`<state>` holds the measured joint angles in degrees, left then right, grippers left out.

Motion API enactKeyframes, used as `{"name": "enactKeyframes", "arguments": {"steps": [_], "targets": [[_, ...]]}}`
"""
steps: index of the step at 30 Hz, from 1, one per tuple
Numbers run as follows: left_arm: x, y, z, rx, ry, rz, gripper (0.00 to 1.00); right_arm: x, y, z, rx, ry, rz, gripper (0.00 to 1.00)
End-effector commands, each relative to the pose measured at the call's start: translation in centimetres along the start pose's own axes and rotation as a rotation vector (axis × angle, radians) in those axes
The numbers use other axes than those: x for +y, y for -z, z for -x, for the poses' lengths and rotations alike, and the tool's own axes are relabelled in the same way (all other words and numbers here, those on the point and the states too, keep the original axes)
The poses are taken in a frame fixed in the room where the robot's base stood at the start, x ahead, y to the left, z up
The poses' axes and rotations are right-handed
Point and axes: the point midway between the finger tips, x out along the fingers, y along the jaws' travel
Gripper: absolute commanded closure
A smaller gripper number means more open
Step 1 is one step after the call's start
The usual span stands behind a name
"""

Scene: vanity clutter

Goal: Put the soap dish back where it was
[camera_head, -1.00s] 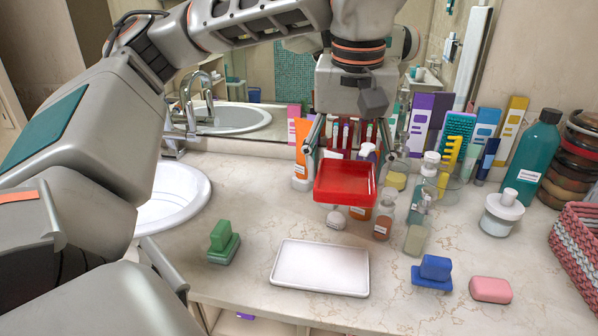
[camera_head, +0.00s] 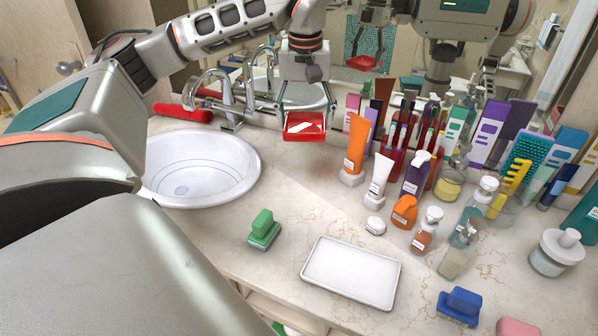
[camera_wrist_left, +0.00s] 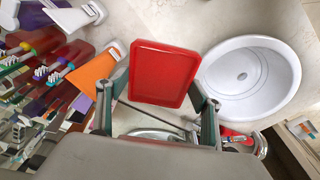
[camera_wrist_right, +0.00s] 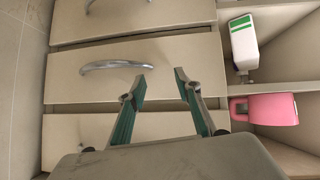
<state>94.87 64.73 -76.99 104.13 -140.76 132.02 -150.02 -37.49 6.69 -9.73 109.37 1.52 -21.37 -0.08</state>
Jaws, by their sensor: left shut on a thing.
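The soap dish, a red shallow rectangular dish (camera_head: 305,127), hangs in the air above the back of the counter, near the tap and right of the sink. My left gripper (camera_head: 305,108) is shut on it, with a finger at each side. In the left wrist view the red dish (camera_wrist_left: 163,72) sits between the fingers, its open face toward the camera. In the right wrist view my right gripper (camera_wrist_right: 159,73) is open and empty in front of drawers. It is not seen in the head view.
A white sink (camera_head: 200,168) with a chrome tap (camera_head: 228,95) is at left. A white tray (camera_head: 350,272), a green sponge-like block (camera_head: 264,228) and a blue one (camera_head: 460,305) lie in front. An orange tube (camera_head: 355,143) and several bottles crowd the right.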

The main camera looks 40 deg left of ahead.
Motion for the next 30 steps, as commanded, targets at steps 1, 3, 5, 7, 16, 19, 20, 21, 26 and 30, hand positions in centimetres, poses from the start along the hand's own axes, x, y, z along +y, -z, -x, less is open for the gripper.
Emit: {"name": "enactKeyframes", "arguments": {"steps": [1,3,5,7,16,19,20,21,26,30], "targets": [[-0.1,-0.2,-1.1,-0.004,0.003,-0.002,0.66,0.0,-0.1,0.0,-0.001,-0.001,-0.001,0.67],[-0.1,-0.5,-2.5,-0.005,0.004,-0.001,0.66,0.0,-0.1,0.0,-0.001,-0.001,-0.002,0.67],[-0.1,-0.7,-3.9,-0.005,0.004,-0.002,0.66,0.0,-0.1,0.0,-0.001,0.000,-0.002,0.67],[-0.1,-1.0,-5.5,-0.005,0.004,-0.002,0.66,-0.1,-0.2,0.0,-0.001,0.000,-0.002,0.67],[-0.1,-2.0,-12.3,-0.004,0.003,-0.001,0.66,-0.3,0.0,0.0,0.003,0.005,-0.002,0.67],[0.0,-2.2,-13.9,-0.003,0.001,-0.001,0.66,-0.3,0.0,0.0,0.004,0.006,0.001,0.67],[0.0,-2.3,-14.2,-0.002,0.001,-0.001,0.66,-0.3,0.0,0.0,0.004,0.007,0.002,0.67],[0.0,-2.3,-14.6,-0.002,0.001,0.000,0.66,-0.3,0.0,0.0,0.004,0.007,0.004,0.67],[0.0,-2.4,-15.7,-0.001,0.000,0.000,0.66,-0.2,0.0,0.0,0.004,0.007,0.008,0.67],[-0.1,-2.8,-17.6,-0.003,0.002,0.001,0.66,-0.1,0.1,0.1,0.005,0.006,0.008,0.67]]}}
